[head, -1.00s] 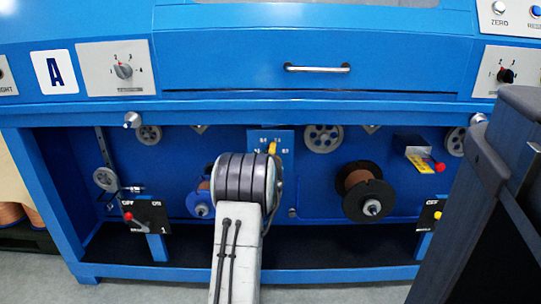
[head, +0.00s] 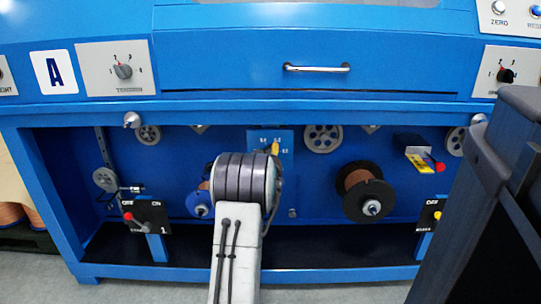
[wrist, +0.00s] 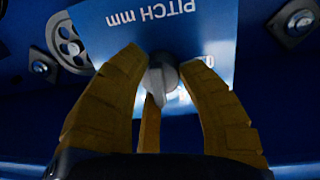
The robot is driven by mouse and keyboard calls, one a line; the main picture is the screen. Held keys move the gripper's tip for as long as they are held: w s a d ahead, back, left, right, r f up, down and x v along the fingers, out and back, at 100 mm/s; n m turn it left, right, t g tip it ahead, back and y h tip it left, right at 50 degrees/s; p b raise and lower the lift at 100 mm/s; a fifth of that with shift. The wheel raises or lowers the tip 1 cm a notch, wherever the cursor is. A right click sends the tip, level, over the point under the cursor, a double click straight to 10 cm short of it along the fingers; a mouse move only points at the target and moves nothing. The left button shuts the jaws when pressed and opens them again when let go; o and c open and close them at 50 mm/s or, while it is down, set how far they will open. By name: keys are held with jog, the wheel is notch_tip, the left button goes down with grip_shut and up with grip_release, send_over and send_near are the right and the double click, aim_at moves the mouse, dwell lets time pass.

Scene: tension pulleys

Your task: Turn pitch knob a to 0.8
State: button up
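The pitch plate (wrist: 215,35) is blue, and its "PITCH mm" label shows upside down in the wrist view. In the head view, the plate (head: 286,138) is on the blue back wall of the recess. In the head view, my arm hides the knob and most of my gripper; a bit of yellow finger (head: 274,148) shows.
A dark spool with copper wire (head: 365,190) is right of my arm, and a blue spool (head: 199,203) is left, partly hidden. Grey pulleys (head: 323,138) line the recess. A dark upright body (head: 480,210) fills the right side.

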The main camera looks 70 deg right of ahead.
jog(key=o, duration=0.5)
jog(key=shift+w+r, duration=0.25)
jog(key=shift+c, duration=0.2)
jog(key=shift+o, duration=0.2)
jog(key=shift+f, duration=0.1)
jog(key=shift+s+a, duration=0.1)
jog(key=v, duration=1.1)
jog(key=shift+a, duration=0.4)
jog(key=shift+o, duration=0.2)
